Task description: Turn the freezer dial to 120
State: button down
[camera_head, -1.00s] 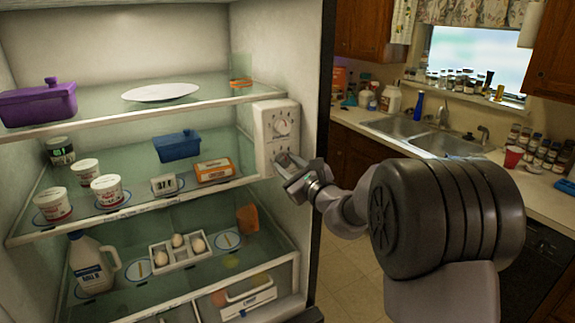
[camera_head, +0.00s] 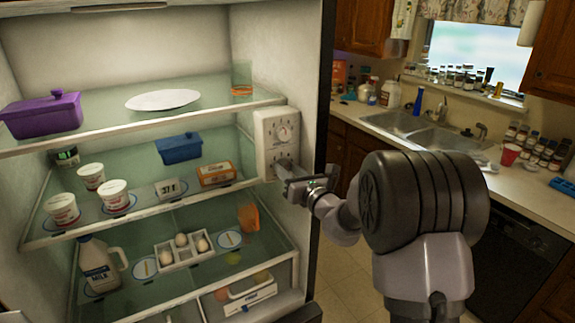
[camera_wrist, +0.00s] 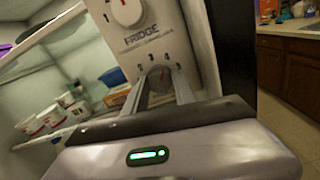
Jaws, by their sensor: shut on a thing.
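A white control box (camera_head: 265,150) is on the right inner wall of the open refrigerator. Its upper dial (camera_head: 283,134) is round and white, and shows at the top of the wrist view (camera_wrist: 126,10). The word FRIDGE is printed between the two dials; I cannot read any other dial name. The dial's pointer is too small to read exactly.
Glass shelves left of the box hold a purple container (camera_head: 42,115), a white plate (camera_head: 163,100), a blue container (camera_head: 179,148), an orange box (camera_head: 216,173), a small display (camera_head: 172,188), several tubs, a milk jug (camera_head: 100,265) and an egg holder. Open floor lies right of the refrigerator.

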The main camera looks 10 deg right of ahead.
jog(key=shift+m+p, duration=0.3)
jog(key=shift+m, duration=0.2)
jog(key=c, duration=1)
grip_release()
jog(key=v, duration=1.7)
jog(key=shift+s+b, duration=0.2)
jog(key=shift+b, duration=0.1)
